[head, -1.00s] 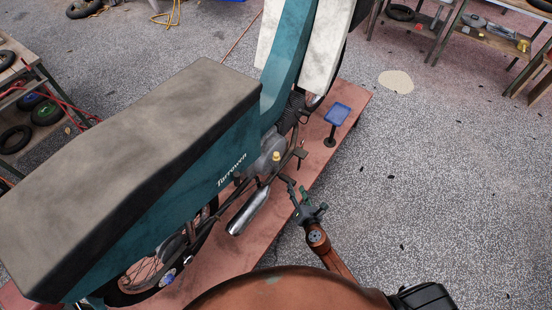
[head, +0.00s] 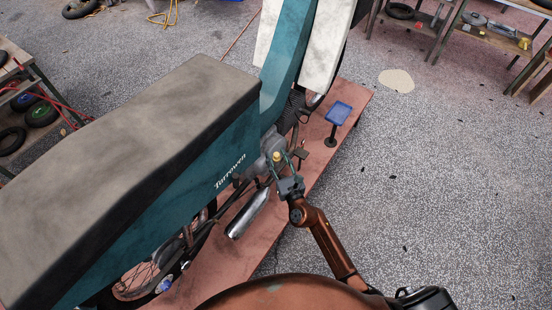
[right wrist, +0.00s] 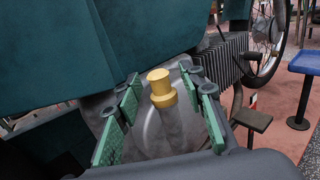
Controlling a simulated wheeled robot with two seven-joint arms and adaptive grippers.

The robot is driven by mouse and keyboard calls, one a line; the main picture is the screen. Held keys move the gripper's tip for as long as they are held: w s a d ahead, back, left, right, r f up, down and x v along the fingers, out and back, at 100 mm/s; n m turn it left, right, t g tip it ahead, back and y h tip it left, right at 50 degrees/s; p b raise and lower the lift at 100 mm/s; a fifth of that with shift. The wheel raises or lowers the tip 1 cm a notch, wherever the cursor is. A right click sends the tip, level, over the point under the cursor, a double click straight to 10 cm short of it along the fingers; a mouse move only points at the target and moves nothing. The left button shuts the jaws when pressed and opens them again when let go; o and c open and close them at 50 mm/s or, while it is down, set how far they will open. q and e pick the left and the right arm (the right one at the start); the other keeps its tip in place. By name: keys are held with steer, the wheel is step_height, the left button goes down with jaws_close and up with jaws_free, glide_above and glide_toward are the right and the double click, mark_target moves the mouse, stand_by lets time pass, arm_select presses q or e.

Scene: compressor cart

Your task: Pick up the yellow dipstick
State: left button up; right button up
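The yellow dipstick (head: 276,156) sits in the grey engine case of the teal motorbike (head: 240,160), below the seat. In the right wrist view the dipstick (right wrist: 161,88) shows as a yellow cap with a wider collar, upright on the case. My right gripper (head: 283,165) is open at the engine, and its green-padded fingers (right wrist: 165,105) stand to the left and right of the dipstick with gaps on both sides. It does not appear to touch it. My left gripper is not in view.
A blue square tray on a stand (head: 338,113) stands on the red platform (head: 270,222), right of the bike. A foot peg (right wrist: 252,119) juts out right of my fingers. The teal bodywork overhangs the engine. Open floor lies to the right.

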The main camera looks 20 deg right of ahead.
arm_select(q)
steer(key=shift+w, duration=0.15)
arm_select(e)
steer(key=shift+w, duration=0.2)
steer(key=shift+c, duration=0.5)
jaws_close()
steer(key=shift+r, duration=0.15)
step_height(320, 180, up, 10)
steer(key=p, duration=0.5)
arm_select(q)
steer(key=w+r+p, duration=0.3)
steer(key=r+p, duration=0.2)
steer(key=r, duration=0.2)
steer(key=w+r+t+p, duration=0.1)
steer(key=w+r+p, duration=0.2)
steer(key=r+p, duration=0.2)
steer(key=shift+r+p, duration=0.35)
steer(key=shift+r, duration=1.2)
arm_select(e)
step_height(320, 180, up, 10)
